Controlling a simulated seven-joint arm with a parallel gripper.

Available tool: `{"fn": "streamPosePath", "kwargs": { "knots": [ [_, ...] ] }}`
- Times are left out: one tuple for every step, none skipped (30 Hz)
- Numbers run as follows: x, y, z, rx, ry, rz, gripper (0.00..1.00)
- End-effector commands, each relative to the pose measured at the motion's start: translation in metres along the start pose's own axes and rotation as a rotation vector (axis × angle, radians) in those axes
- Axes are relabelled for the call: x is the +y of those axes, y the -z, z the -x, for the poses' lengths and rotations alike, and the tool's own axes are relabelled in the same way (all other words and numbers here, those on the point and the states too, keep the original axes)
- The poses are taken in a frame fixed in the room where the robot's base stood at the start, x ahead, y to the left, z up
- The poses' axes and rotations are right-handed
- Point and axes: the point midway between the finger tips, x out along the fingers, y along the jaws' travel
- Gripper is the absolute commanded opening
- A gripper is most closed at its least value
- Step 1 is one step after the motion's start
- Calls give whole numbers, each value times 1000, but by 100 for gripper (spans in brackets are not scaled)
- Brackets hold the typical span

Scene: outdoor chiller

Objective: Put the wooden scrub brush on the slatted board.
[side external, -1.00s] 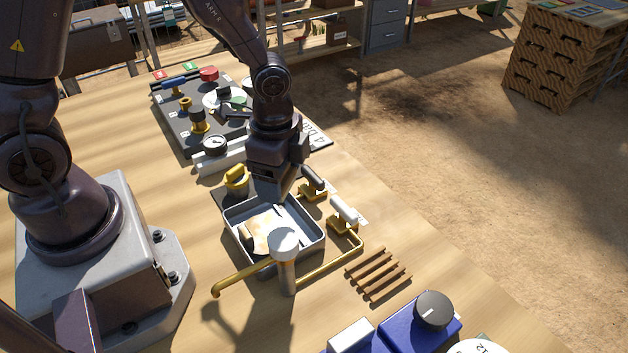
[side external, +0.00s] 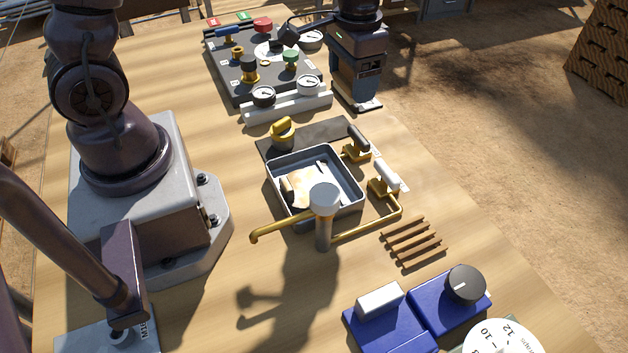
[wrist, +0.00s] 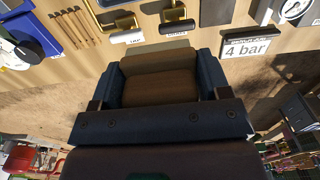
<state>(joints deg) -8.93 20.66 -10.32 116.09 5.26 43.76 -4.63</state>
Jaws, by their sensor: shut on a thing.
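My gripper (side external: 357,100) is near the table's right edge, beside the gauge panel. In the wrist view its blue-grey fingers are shut on a brown block, which appears to be the wooden scrub brush (wrist: 160,88). In the side view I cannot make out the brush at the fingertips. The slatted board (side external: 413,242), a few parallel brown slats, lies bare on the table, well away from my gripper. It also shows at the upper left of the wrist view (wrist: 75,27).
A grey tray (side external: 359,196) holding a beige item stands mid-table, with a capped post (side external: 324,225) and brass pipe in front. Two handled valves (side external: 356,150) (side external: 384,188) lie between my gripper and the board. Blue boxes (side external: 395,318) sit beyond the board. The gauge panel (side external: 252,80) is at the back.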

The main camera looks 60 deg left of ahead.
Motion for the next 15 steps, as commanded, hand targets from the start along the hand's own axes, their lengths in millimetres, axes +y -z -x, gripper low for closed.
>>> {"fn": "streamPosePath", "kwargs": {
  "knots": [
    [0,0,0,0,0,-1,48],
    [0,0,0,0,0,-1,48],
    [0,0,0,1,0,-1,48],
    [0,0,0,0,0,-1,48],
    [0,0,0,1,0,-1,48],
    [0,0,0,1,0,-1,48],
    [1,0,0,1,0,-3,48],
    [2,0,0,1,0,-8,48],
    [6,0,-1,0,0,-18,48],
    [10,-1,-2,0,0,-29,48],
    [16,-2,-5,-1,-1,-45,48],
    [25,-3,-9,-2,-1,-71,48],
    [33,-3,-12,-4,-1,-94,48],
    [43,-2,-16,-3,-1,-119,48],
    [57,-1,-21,-4,-1,-154,48]
  ]
}}
